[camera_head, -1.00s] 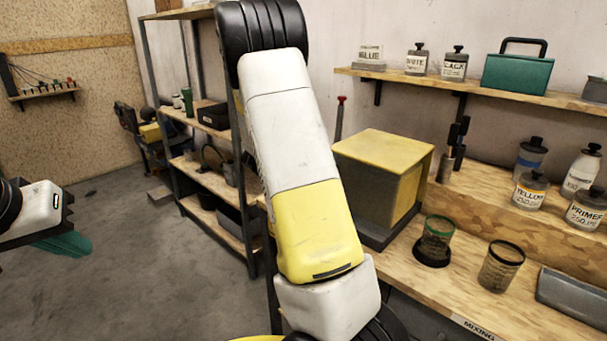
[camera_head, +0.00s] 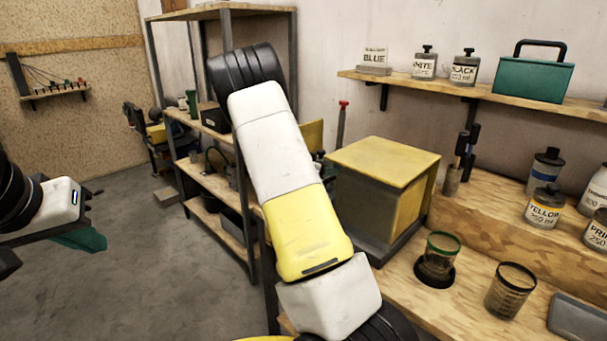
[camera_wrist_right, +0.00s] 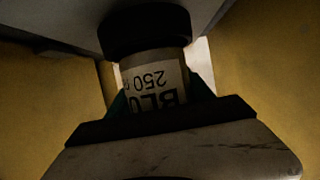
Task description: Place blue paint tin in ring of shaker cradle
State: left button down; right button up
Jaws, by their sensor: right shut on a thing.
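The blue paint tin (camera_wrist_right: 150,78) shows in the right wrist view with its "BLU… 250" label upside down. My right gripper (camera_wrist_right: 160,98) is shut on it, with teal fingers at both sides. A dark round ring (camera_wrist_right: 145,32) lies at the tin's base end; I cannot tell whether the tin sits inside it or just meets it. Yellow walls flank the tin. In the head view the yellow and grey shaker box (camera_head: 385,185) stands on the bench, and my right arm hides the gripper and tin. My left gripper (camera_head: 80,238) is at the left edge, its jaw opening unclear.
A green-rimmed cup (camera_head: 438,258) in a dark holder and a second cup (camera_head: 510,290) stand on the bench. A yellow tin (camera_head: 543,206) and other tins are at right. The wall shelf (camera_head: 480,90) holds white and black tins and a green box.

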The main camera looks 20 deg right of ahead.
jog(key=shift+f, duration=1.15)
jog(key=shift+f, duration=0.1)
jog(key=o, duration=1.8)
jog(key=shift+f, duration=0.1)
jog(key=shift+a+r, duration=0.15)
jog(key=shift+r, duration=0.05)
jog(key=v, duration=1.1)
jog(key=shift+s+a+r, duration=0.1)
jog(key=shift+s+a, duration=0.1)
jog(key=shift+a, duration=0.1)
